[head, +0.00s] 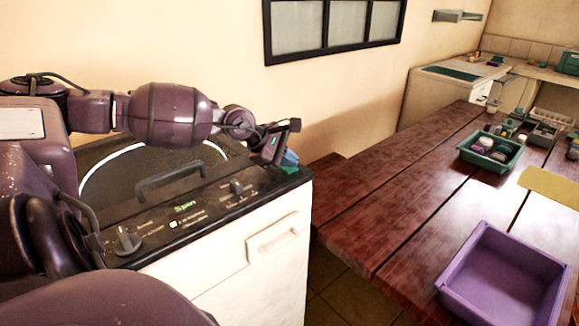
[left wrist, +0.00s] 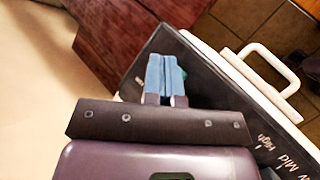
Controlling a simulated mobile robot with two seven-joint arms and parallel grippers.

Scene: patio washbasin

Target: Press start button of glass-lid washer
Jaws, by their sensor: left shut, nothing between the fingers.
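The washer (head: 240,262) is white with a black top and a round glass lid (head: 120,185) with a dark handle. Its black control panel (head: 205,200) carries a left knob (head: 127,240), a right knob (head: 238,187) and a lit green "Spin" display (head: 185,207). My left gripper (head: 290,159) is shut and empty at the panel's right end. A small green patch (head: 290,169), perhaps the start button, shows just below its blue fingertips. In the left wrist view the shut fingers (left wrist: 165,62) lie over the panel's end, mostly hiding the green; contact cannot be told.
A wooden table (head: 410,210) stands to the right, with a purple tray (head: 468,298) and a green tray (head: 515,160) of small items. The wall is close behind the washer. A white drawer handle (head: 278,241) sticks out of the washer's front.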

